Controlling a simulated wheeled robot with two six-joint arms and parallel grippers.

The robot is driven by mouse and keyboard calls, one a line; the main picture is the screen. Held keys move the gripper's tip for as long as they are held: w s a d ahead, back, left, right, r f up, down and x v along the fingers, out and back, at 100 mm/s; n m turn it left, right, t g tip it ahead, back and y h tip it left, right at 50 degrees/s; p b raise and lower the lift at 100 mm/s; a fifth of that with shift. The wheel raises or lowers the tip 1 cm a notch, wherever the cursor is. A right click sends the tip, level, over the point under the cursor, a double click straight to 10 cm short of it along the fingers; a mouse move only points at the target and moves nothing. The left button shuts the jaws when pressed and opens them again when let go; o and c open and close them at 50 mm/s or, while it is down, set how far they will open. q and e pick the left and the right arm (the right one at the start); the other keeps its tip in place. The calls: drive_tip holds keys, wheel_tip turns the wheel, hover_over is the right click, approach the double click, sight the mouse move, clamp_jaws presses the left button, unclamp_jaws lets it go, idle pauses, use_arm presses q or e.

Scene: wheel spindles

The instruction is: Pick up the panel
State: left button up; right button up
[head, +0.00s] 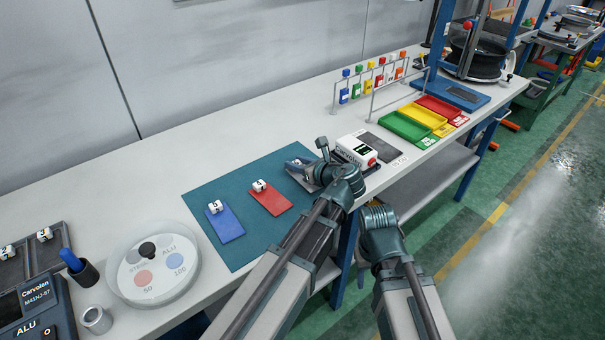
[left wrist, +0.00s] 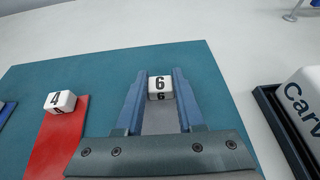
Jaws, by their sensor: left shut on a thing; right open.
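My left gripper (head: 297,164) is over the right part of the teal mat (head: 237,240). In the left wrist view its two blue-grey fingers (left wrist: 158,88) are shut on the white block (left wrist: 160,84) numbered 6, the block of the grey panel (left wrist: 160,119). Most of that panel is hidden by the gripper; I cannot tell whether it is off the mat. A red panel (head: 272,202) with a white block numbered 4 (left wrist: 61,100) and a blue panel (head: 228,225) with a similar block lie to its left. My right arm shows at lower right; its gripper fingers are not visible.
A white Carvolen device (head: 352,150) stands close to the right of my left gripper. Further right are green (head: 403,127), yellow and red trays and a rack of coloured tags. A round dish (head: 153,290) and a pen cup (head: 84,273) stand at left.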

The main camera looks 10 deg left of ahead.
use_arm(q)
clamp_jaws()
drive_tip(key=shift+r, duration=0.2)
